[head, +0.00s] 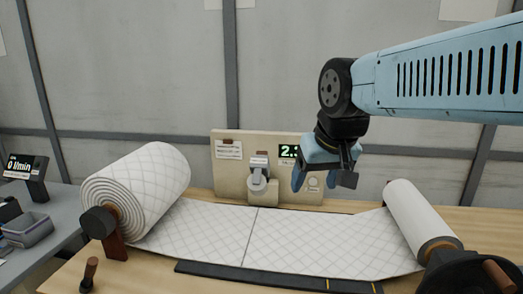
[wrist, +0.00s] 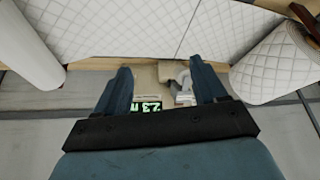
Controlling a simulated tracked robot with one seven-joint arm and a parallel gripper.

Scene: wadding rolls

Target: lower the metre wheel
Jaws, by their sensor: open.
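The metre wheel (head: 258,179) is a small pale wheel under a grey arm, mounted on the beige panel (head: 232,178) behind the fabric. It appears to sit just above the far edge of the white quilted wadding (head: 205,228). In the wrist view the wheel (wrist: 184,80) shows near the right finger. My gripper (head: 324,176) is open and empty, to the right of the wheel and in front of the panel. It partly covers the green display (head: 289,151), which reads about 2.3 m in the wrist view (wrist: 147,106). Its fingers (wrist: 162,75) point towards the fabric side.
A dark strip (head: 270,279) runs along the front. A flow meter (head: 25,170) stands on the grey side table. Air above the fabric is clear.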

